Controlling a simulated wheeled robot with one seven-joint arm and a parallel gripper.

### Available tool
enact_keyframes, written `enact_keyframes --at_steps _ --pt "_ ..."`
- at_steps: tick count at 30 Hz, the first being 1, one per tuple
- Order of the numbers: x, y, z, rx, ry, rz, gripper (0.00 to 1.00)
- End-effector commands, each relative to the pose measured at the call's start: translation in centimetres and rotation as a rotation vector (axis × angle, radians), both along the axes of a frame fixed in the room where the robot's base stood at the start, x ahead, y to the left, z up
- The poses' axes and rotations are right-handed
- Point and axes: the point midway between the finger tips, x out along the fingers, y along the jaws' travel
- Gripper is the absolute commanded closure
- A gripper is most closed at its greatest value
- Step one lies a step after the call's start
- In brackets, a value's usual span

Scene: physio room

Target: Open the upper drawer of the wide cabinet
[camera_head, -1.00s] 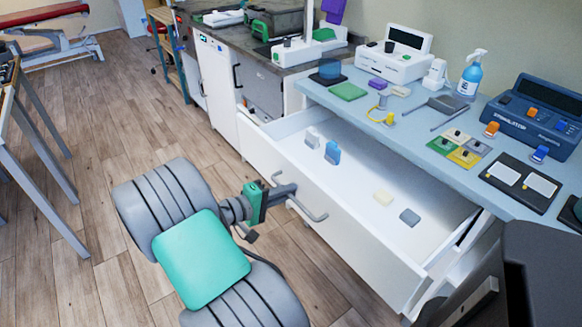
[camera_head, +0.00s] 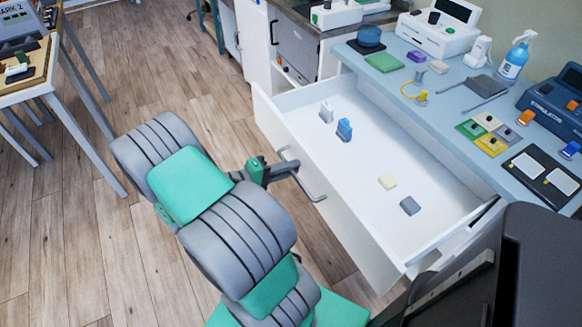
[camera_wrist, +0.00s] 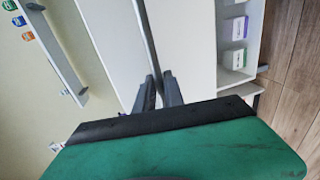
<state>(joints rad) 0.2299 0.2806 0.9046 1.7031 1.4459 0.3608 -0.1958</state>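The wide cabinet's white upper drawer (camera_head: 370,170) stands pulled far out in the head view, its inside open to view. It holds a white item (camera_head: 326,111), a blue item (camera_head: 344,129), a cream block (camera_head: 387,181) and a grey block (camera_head: 409,206). The grey bar handle (camera_head: 314,190) is on its front. My gripper (camera_head: 285,170) is at the handle. In the wrist view, the two dark fingers (camera_wrist: 160,92) sit close on either side of the handle bar (camera_wrist: 147,40) and appear closed on it. The exact contact is small in view.
The cabinet's blue top (camera_head: 455,105) carries a spray bottle (camera_head: 515,58), a stimulator (camera_head: 555,105) and several small items. A table (camera_head: 60,90) stands at the left. The wrist view shows a shelf with boxes (camera_wrist: 235,45).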

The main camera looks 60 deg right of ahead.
Motion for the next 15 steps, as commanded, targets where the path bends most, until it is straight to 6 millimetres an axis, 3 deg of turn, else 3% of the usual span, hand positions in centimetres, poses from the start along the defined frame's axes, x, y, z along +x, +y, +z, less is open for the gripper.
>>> enact_keyframes --at_steps 10,15 --pt "0.1 0.2 0.1 0.001 0.002 -0.001 0.80" --pt "1.5 2.4 0.8 0.000 0.002 0.004 0.80"
